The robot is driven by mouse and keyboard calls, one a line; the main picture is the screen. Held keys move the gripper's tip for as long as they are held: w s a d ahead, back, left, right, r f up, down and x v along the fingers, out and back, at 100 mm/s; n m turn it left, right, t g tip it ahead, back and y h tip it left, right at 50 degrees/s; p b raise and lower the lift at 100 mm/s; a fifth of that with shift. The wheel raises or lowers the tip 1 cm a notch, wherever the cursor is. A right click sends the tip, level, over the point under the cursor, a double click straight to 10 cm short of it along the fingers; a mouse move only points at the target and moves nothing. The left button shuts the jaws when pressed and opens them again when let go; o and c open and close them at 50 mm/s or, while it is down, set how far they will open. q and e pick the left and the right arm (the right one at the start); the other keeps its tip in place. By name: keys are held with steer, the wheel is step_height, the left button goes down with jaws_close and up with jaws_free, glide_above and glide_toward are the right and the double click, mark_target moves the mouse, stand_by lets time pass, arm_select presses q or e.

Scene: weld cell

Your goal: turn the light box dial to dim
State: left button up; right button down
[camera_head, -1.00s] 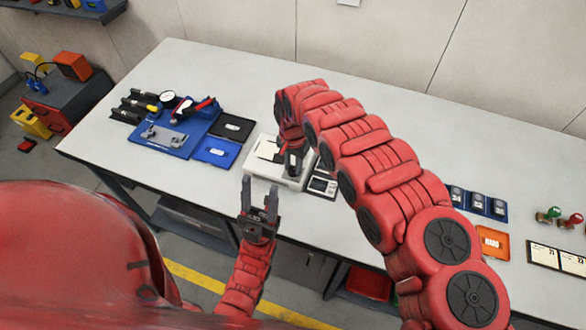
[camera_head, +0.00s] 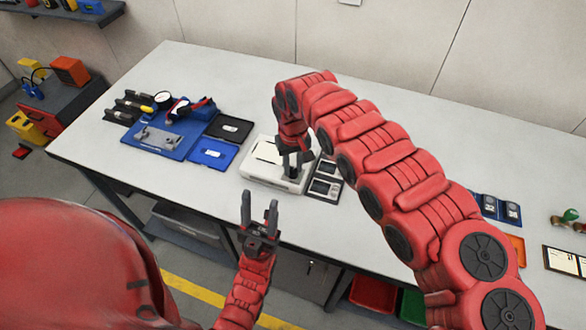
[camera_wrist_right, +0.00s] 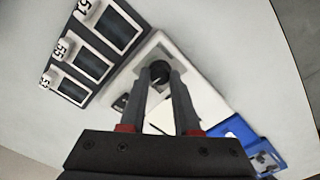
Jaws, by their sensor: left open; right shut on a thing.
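The light box (camera_head: 258,178) is a white box with a pale top, near the table's front edge in the head view; part of it also shows in the right wrist view (camera_wrist_right: 206,101). Its dial (camera_wrist_right: 159,70) is a round black knob on the top, near one corner. My right gripper (camera_head: 291,170) reaches down over the box's right part. In the right wrist view its two fingers (camera_wrist_right: 160,80) are shut on the dial, one on each side. I cannot read the dial's setting.
A dark rack of labelled plates (camera_head: 326,179) lies close to the right of the light box. A blue tray (camera_head: 212,153), a black tray (camera_head: 231,128) and a blue fixture board (camera_head: 185,146) are to its left. The table (camera_head: 230,80) behind is clear.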

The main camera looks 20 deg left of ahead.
mark_target(292, 170)
steer(key=shift+n+b, duration=0.3)
steer(key=shift+n, duration=0.3)
steer(key=c, duration=0.6)
jaws_free()
steer(key=shift+w+r, duration=0.1)
steer(key=shift+r, duration=0.4)
steer(key=shift+r+b, duration=1.75)
steer(key=shift+r, duration=6.45)
